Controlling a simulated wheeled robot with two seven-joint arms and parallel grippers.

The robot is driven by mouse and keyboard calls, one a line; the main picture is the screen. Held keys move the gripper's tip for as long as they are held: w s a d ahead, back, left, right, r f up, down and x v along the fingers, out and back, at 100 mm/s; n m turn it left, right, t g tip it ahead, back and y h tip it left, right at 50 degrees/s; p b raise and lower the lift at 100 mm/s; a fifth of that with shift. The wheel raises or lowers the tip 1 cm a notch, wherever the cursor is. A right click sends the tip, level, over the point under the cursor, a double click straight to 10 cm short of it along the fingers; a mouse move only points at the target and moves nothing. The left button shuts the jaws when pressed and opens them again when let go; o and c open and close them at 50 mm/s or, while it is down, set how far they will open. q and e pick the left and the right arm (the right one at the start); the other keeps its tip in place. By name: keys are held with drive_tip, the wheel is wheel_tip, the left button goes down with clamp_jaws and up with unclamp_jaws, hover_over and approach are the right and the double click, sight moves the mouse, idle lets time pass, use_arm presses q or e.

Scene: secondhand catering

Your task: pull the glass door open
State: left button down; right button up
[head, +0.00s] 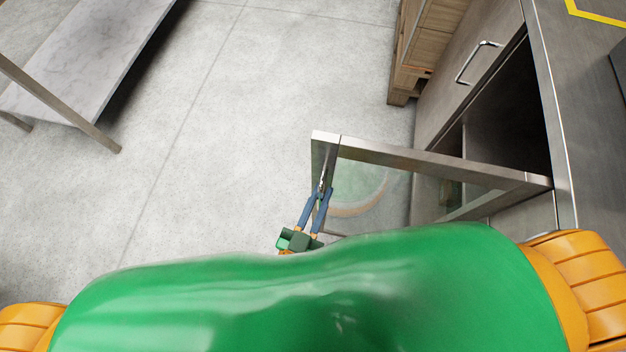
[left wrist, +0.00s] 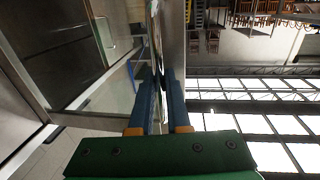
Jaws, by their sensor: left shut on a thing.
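The glass door (head: 430,160) has a grey metal frame and a clear pane. In the head view it stands swung out from the low cabinet (head: 500,110), with a dark opening behind it. My right gripper is not in view.
A drawer front with a bar handle (head: 478,62) and a wooden unit (head: 430,40) stand beyond the opening. A steel table with a lower shelf (head: 85,65) is at the upper left. The grey floor (head: 250,120) between is clear.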

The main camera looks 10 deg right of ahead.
use_arm(q)
drive_tip(key=shift+s+a, duration=0.15)
drive_tip(key=shift+s, duration=0.4)
drive_tip(key=c, duration=0.9)
unclamp_jaws()
drive_tip(key=v, duration=0.7)
